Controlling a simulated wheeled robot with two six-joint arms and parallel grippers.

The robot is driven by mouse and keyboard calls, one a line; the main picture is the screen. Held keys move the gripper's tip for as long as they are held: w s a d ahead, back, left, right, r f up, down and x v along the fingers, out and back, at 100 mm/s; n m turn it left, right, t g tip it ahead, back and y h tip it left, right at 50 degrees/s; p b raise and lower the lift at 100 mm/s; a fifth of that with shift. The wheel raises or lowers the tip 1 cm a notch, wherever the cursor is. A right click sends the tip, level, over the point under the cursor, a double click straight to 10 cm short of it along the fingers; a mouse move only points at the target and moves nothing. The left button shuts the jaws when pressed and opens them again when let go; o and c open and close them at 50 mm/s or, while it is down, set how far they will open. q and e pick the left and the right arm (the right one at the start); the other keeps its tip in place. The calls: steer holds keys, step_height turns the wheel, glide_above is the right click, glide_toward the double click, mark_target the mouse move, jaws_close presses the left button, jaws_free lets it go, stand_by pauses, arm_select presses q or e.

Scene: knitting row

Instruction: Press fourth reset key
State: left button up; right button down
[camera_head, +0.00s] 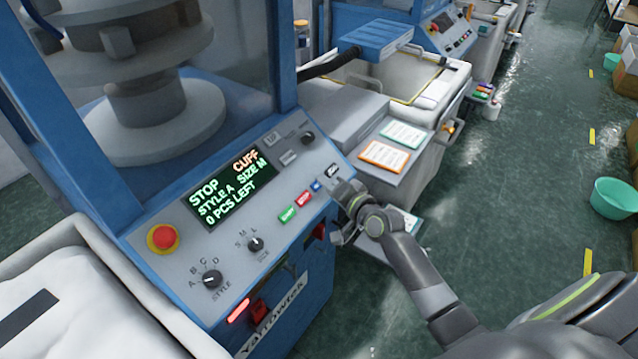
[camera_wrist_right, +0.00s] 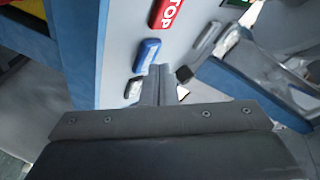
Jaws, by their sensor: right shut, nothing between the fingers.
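The near machine's slanted grey panel (camera_head: 232,258) carries a row of keys: green (camera_head: 287,214), red (camera_head: 303,199), blue (camera_head: 316,186) and black (camera_head: 332,170). Which one is the reset key I cannot read. The display (camera_head: 230,188) shows "STOP", "CUFF", "STYLE A SIZE M" and "0 PCS LEFT". My right gripper (camera_head: 340,188) is shut and empty at the panel's right edge, close to the blue and black keys. In the right wrist view its fingertips (camera_wrist_right: 160,70) are just beside the blue key (camera_wrist_right: 146,55), below the red key (camera_wrist_right: 166,12); contact cannot be told. My left gripper is not in view.
A red emergency button (camera_head: 163,237) and style (camera_head: 211,279) and size (camera_head: 256,244) knobs sit on the panel. Further machines stand in a row behind, one with orange-edged (camera_head: 384,156) and green-edged (camera_head: 403,134) cards. Green floor at right is mostly clear, with a teal basin (camera_head: 614,198).

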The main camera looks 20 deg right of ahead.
steer(key=shift+w+a+f+b, duration=0.15)
steer(key=shift+w+f+b, duration=0.05)
steer(key=shift+f+b, duration=0.1)
stand_by(0.4)
steer(key=shift+r, duration=0.15)
stand_by(0.3)
steer(key=shift+s+d+r+p, duration=0.3)
steer(key=shift+s+r+p, duration=0.2)
steer(key=shift+p, duration=0.15)
steer(key=shift+r, duration=0.1)
steer(key=r+p, duration=0.1)
steer(key=s+d+r+p, duration=0.1)
steer(key=s+r+p, duration=0.1)
steer(key=shift+s+d+r+p, duration=0.25)
steer(key=shift+r+p, duration=0.1)
steer(key=shift+p, duration=0.05)
stand_by(0.6)
